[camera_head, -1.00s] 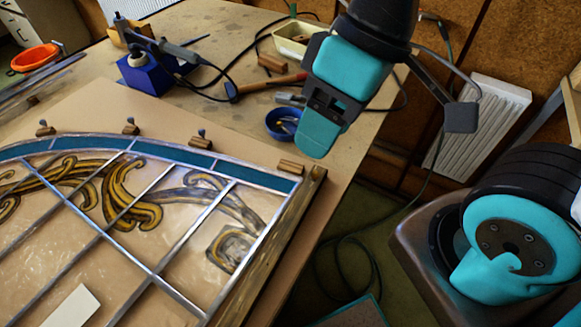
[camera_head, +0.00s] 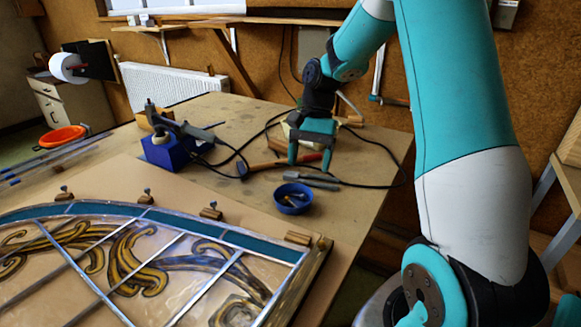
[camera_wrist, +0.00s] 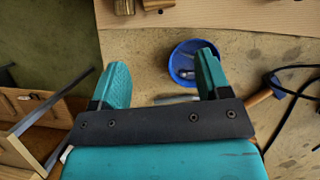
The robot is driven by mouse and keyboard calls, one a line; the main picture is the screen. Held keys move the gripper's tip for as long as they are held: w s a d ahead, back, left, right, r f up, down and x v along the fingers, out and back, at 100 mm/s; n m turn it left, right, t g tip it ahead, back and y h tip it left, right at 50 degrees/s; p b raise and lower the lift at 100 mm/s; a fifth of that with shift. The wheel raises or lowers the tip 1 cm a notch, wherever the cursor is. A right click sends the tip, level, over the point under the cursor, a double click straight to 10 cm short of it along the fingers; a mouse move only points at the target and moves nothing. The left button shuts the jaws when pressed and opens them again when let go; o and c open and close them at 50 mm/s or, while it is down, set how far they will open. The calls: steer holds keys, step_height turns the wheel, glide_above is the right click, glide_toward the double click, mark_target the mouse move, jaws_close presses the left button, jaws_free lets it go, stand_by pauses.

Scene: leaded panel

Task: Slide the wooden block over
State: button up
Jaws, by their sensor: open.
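Several small wooden blocks stand along the curved edge of the leaded panel (camera_head: 165,262). One is at the panel's right corner (camera_head: 298,238), and others are farther left, (camera_head: 211,212) and (camera_head: 146,199) among them. I cannot tell which one the task names. In the wrist view, parts of a wooden block (camera_wrist: 125,6) and another wooden piece (camera_wrist: 158,4) show at the top edge. My gripper (camera_head: 309,158) points down over the bench behind the blue bowl. In the wrist view my gripper (camera_wrist: 162,75) has its fingers wide apart, with nothing between them gripped.
A blue bowl (camera_head: 292,207) holding small items sits between my gripper and the panel. A hammer (camera_head: 262,166), cables and a soldering iron on a blue stand (camera_head: 165,155) lie at the back. The bench's right edge drops to the floor. Bare bench (camera_head: 235,195) shows left of the bowl.

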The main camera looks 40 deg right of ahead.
mark_target(299, 231)
steer(key=shift+w+d+f+m, duration=0.15)
steer(key=shift+d+f+m, duration=0.1)
steer(key=shift+d+m, duration=0.05)
steer(key=p+x, duration=0.1)
steer(key=x, duration=1.6)
steer(key=shift+a+f, duration=0.15)
steer(key=shift+a, duration=0.05)
steer(key=shift+d, duration=0.1)
steer(key=c, duration=0.6)
